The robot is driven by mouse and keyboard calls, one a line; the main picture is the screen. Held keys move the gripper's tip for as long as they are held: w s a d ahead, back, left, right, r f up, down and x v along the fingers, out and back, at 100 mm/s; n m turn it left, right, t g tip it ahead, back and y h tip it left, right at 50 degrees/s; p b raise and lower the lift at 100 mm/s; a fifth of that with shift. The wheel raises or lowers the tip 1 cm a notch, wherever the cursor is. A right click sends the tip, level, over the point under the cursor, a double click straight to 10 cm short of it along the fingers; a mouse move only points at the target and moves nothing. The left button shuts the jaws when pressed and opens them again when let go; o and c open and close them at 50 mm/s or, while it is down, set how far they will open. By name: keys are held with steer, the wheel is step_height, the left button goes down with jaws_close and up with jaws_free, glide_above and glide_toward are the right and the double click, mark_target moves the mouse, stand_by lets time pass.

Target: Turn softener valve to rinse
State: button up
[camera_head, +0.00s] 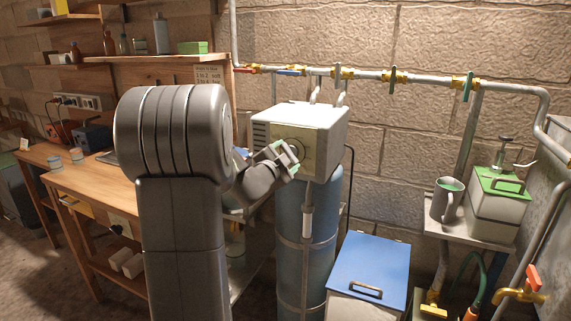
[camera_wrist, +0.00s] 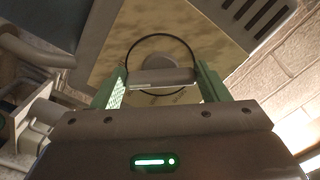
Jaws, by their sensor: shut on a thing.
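The softener has a white control head (camera_head: 318,118) on top of a tall blue tank (camera_head: 312,262). A beige panel (camera_head: 312,141) with a dark ring is on the head's front. My gripper (camera_head: 285,157) is at this panel and partly covers the ring. In the wrist view, my gripper (camera_wrist: 160,82) is shut on the grey bar-shaped valve knob (camera_wrist: 160,76), with one green-padded finger at each end of it. The dark ring (camera_wrist: 161,36) surrounds the knob on the panel. The panel's markings are too blurred to read, so I cannot tell which position the knob points to.
A brass-valved pipe (camera_head: 365,74) runs along the wall above. A blue-lidded box (camera_head: 372,262) stands right of the tank. A shelf farther right holds a grey mug (camera_head: 446,200) and a green-lidded box (camera_head: 499,205). A wooden bench (camera_head: 85,185) is at the left.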

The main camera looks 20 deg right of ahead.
steer(key=shift+m, duration=0.6)
steer(key=o, duration=1)
steer(key=shift+s+a, duration=0.1)
steer(key=b+v, duration=0.1)
steer(key=v, duration=1.2)
steer(key=shift+s+a, duration=0.2)
steer(key=shift+s, duration=0.05)
